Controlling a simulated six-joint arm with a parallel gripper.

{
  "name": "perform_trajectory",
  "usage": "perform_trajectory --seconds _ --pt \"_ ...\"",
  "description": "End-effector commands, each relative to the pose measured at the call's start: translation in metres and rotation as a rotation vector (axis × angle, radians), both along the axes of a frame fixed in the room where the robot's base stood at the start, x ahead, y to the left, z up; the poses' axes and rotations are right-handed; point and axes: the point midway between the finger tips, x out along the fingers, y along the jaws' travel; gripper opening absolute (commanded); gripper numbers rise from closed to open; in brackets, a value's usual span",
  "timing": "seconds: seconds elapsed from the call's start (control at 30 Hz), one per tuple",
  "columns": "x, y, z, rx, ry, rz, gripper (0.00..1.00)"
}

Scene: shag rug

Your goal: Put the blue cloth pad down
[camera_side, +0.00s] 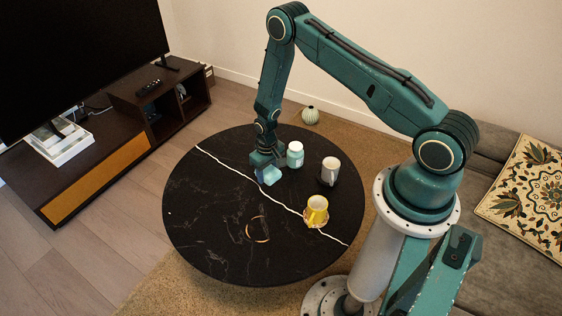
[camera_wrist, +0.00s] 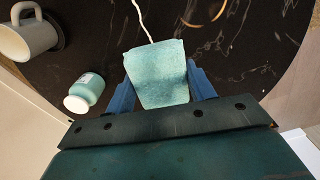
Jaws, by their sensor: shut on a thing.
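The blue cloth pad (camera_side: 271,175) is light blue and sits at my gripper's tip over the far part of the round black table (camera_side: 215,235). In the wrist view the pad (camera_wrist: 158,75) fills the space between the two blue fingers of my gripper (camera_wrist: 160,90), which is shut on it. In the side view my gripper (camera_side: 264,168) points down, low over the table. I cannot tell whether the pad touches the tabletop.
A teal-and-white jar (camera_side: 295,155) stands close to the right of the pad; it also shows in the wrist view (camera_wrist: 84,94). A thin ring (camera_side: 258,229) lies nearer the front. The table's left side is clear.

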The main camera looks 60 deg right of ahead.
Motion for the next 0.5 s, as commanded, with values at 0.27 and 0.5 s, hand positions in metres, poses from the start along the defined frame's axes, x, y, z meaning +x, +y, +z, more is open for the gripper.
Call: perform_trajectory --seconds 0.27,0.5 --pt "-0.024 -0.045 0.039 0.000 -0.001 -0.127 0.29" --pt "-0.030 -0.054 0.046 0.000 0.000 -0.154 0.29"
